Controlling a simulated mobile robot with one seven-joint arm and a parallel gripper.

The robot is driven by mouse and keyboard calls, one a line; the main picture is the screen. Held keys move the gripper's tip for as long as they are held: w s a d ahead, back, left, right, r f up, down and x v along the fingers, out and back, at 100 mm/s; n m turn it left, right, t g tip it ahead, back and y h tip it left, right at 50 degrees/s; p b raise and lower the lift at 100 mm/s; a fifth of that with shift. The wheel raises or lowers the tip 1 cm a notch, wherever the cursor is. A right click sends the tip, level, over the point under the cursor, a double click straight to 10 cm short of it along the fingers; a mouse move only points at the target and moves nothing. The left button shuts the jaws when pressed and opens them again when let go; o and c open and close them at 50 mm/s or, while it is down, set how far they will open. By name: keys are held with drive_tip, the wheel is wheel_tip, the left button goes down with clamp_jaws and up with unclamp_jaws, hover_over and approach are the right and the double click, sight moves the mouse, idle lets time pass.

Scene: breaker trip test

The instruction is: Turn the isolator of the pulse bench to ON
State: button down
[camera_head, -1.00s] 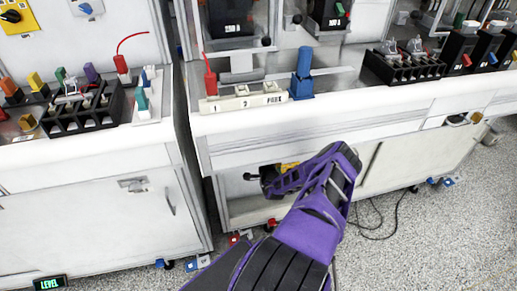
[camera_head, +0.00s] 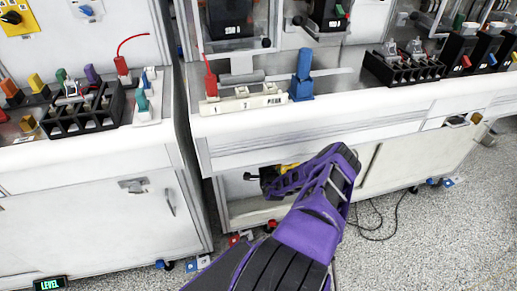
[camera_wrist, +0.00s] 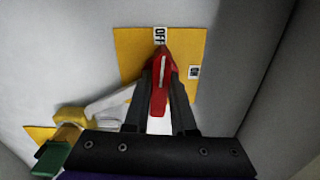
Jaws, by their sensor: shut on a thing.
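In the wrist view, the isolator's red handle (camera_wrist: 163,72) stands on a yellow plate (camera_wrist: 133,60). A white line on the handle points up at the OFF label (camera_wrist: 160,36). The ON label (camera_wrist: 194,72) is to the right of the handle. My gripper (camera_wrist: 161,100) is shut on the handle, with a dark finger on each side of it. My purple arm hides the handle and most of the plate there.
In the wrist view, a white lever (camera_wrist: 108,104) with a yellow end and a green block (camera_wrist: 52,158) lie at lower left. A grey wall (camera_wrist: 265,75) rises close on the right. In the head view, a dark cable (camera_head: 375,222) lies on the floor.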

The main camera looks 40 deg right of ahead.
drive_tip(key=m, duration=0.4)
drive_tip(key=shift+p, duration=0.35)
drive_tip(key=m, duration=0.4)
drive_tip(key=shift+m, duration=0.4)
drive_tip(key=m, duration=0.4)
drive_tip(key=shift+m, duration=2)
drive_tip(key=c, duration=0.7)
unclamp_jaws()
drive_tip(key=shift+c, duration=0.2)
drive_tip(key=shift+s, duration=0.15)
drive_tip(key=p+v, duration=0.2)
drive_tip(key=v, duration=1.5)
drive_tip(key=shift+p, duration=0.35)
drive_tip(key=shift+s, duration=0.1)
